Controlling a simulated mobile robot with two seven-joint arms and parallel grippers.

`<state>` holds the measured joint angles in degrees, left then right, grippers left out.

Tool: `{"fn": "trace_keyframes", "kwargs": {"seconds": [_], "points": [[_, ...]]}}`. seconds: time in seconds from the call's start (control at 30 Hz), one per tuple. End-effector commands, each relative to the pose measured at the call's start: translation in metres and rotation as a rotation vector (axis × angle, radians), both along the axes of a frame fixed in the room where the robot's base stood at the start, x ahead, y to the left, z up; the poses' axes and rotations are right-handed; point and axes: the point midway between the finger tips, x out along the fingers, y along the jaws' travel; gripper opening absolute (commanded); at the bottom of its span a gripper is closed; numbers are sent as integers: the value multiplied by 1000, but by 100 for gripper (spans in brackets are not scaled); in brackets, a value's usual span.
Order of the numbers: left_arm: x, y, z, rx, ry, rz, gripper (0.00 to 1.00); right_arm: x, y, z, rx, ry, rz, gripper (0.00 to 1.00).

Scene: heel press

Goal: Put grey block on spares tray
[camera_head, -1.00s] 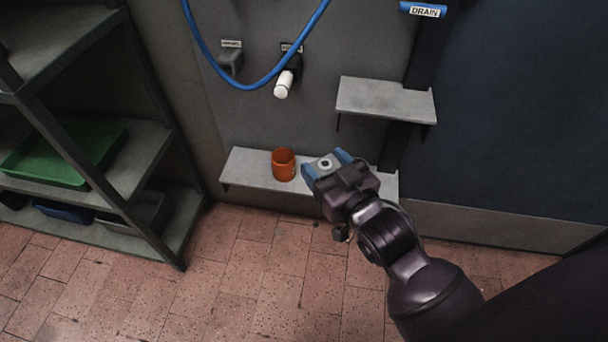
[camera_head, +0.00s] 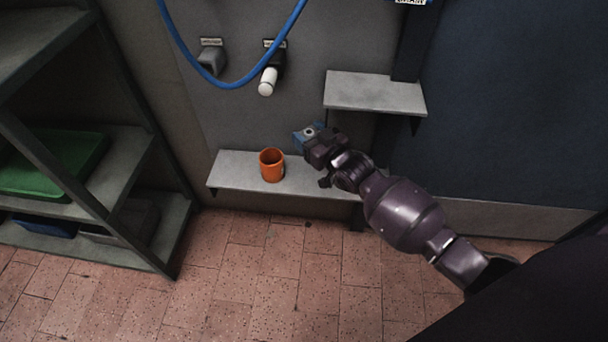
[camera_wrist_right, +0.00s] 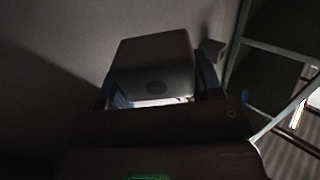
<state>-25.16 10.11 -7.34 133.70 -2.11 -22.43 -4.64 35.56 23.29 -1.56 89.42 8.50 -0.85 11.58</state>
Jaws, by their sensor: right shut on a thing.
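My right gripper (camera_head: 308,133) is shut on the grey block, which shows as a small grey top with a dark round spot (camera_head: 308,131) between the blue fingers. The block fills the space between the fingers in the right wrist view (camera_wrist_right: 155,62). In the head view the gripper appears just above and right of the orange cup, in front of the wall panel. On the rack at left are a green tray (camera_head: 50,165), a blue tray (camera_head: 48,226) below it and a dark grey tray (camera_head: 125,222). I cannot tell which is the spares tray. My left gripper is not in view.
An orange cup (camera_head: 271,166) stands on the low wall shelf (camera_head: 232,172). A higher bracket shelf (camera_head: 375,94) is empty. A blue hose (camera_head: 205,70) hangs before the panel, near a white-tipped fitting (camera_head: 267,82). The rack's uprights (camera_head: 100,213) stand at left. The tiled floor is clear.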

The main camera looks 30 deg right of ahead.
Motion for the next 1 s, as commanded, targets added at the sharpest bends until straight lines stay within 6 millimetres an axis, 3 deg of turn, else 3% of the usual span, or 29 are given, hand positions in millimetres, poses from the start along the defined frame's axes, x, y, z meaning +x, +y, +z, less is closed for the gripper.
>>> {"fn": "trace_keyframes", "kwargs": {"seconds": [0.03, 0.4, 0.53, 0.77, 1.0], "points": [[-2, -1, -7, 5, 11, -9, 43, -3, 0, -26, 1, 17, 0, 29], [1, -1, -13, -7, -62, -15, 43, -3, 1, -103, 0, 14, 0, 29], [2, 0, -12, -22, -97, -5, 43, -3, 0, -120, -1, 10, 0, 29], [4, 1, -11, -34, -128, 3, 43, -1, 1, -131, -1, 4, 0, 29], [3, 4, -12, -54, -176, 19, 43, -2, 1, -166, -1, 9, 0, 29]]}}
